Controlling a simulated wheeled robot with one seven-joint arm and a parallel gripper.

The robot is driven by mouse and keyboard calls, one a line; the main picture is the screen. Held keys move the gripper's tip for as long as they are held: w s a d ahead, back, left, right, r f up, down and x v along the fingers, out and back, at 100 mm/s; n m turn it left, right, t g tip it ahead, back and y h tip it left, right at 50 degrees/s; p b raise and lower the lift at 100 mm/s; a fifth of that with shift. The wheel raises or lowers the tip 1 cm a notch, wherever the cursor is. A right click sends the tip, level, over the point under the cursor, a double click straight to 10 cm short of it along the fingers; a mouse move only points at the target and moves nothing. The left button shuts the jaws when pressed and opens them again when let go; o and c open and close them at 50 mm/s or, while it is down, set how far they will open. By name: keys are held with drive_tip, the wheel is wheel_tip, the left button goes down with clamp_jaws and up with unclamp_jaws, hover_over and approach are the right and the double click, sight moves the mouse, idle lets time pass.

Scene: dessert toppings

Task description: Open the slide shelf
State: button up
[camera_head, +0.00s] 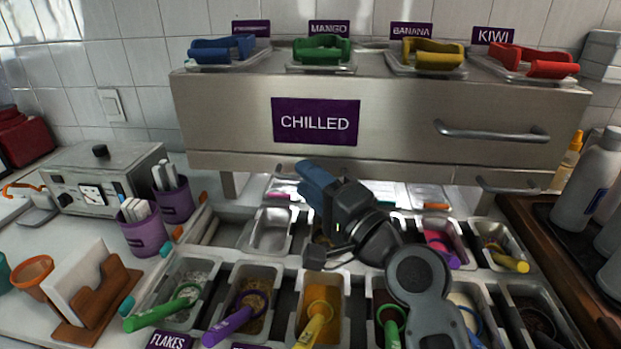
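A wide steel unit with a purple CHILLED sign (316,121) spans the back. Its upper front panel (400,150) has a long bar handle (492,131) at the right. Below it, a narrower panel shows a second, smaller handle (513,185) at the lower right. I cannot tell which of these is the slide shelf. Both fronts look closed. My gripper (312,182), with blue fingers, is below the CHILLED sign and left of both handles, apart from them. My arm hides part of the area below the unit. The finger gap cannot be made out.
Topping bins with coloured scoops, such as a green scoop (163,308) and a purple scoop (230,325), fill the counter around my arm. Lidded trays (322,52) stand on top of the unit. Bottles (588,180) stand at the right, and purple cups (143,228) at the left.

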drive_tip(key=shift+w+a, duration=0.1)
drive_tip(key=shift+a, duration=0.05)
drive_tip(key=shift+c, duration=0.4)
clamp_jaws()
